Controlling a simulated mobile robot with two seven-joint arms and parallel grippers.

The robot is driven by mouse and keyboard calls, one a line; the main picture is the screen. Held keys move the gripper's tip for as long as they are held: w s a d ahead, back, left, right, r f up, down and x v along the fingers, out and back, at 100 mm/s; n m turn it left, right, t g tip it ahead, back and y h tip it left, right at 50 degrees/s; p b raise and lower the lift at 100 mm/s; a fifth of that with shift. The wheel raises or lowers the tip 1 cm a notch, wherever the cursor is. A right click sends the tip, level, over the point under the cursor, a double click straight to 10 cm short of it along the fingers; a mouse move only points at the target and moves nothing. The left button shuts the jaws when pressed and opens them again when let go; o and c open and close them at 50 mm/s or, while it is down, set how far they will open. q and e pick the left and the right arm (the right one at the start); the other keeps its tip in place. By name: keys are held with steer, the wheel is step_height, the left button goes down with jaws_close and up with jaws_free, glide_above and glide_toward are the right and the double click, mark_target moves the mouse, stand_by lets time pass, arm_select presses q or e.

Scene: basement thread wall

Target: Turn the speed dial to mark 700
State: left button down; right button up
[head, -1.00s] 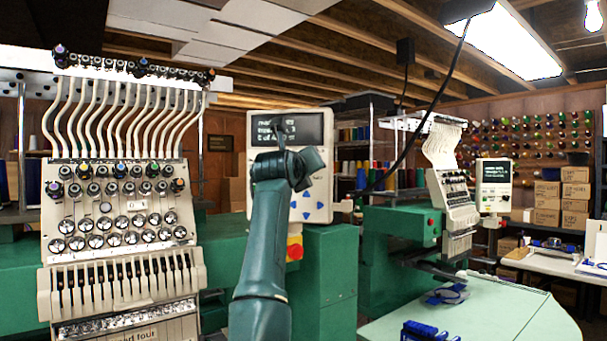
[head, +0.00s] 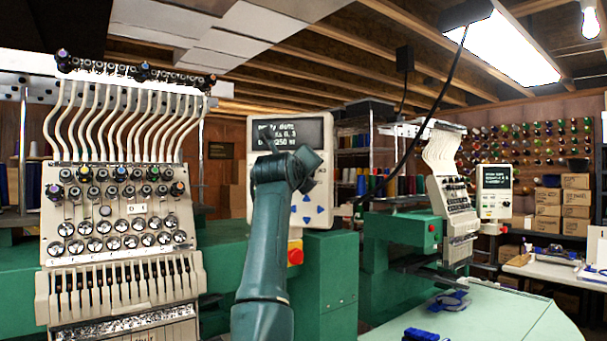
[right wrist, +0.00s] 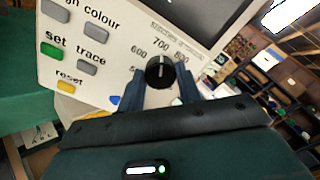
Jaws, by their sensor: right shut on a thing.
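The speed dial (right wrist: 160,72) is a small black knob with a white pointer line, on the cream control panel (right wrist: 110,60). Marks 600, 700 and 800 show around it in the right wrist view; 500 is partly hidden. The pointer line points up in the picture, roughly toward the 700 mark (right wrist: 161,43). My right gripper (right wrist: 161,80) is shut on the dial, one dark finger on each side. In the head view my right arm and wrist cover the dial on the panel (head: 320,185). My left gripper is not in view.
The panel has a dark screen (head: 291,134), blue arrow buttons and a red knob (head: 295,257) below. A multi-needle embroidery machine (head: 120,200) stands left. A second machine (head: 445,195) and a pale green table (head: 490,315) are right.

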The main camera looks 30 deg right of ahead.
steer(key=o, duration=1)
arm_select(q)
steer(key=b, duration=0.2)
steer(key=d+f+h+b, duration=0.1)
steer(key=b, duration=0.2)
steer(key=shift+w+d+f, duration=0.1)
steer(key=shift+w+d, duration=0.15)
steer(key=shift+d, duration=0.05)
arm_select(e)
steer(key=v, duration=1.3)
steer(key=shift+a, duration=0.1)
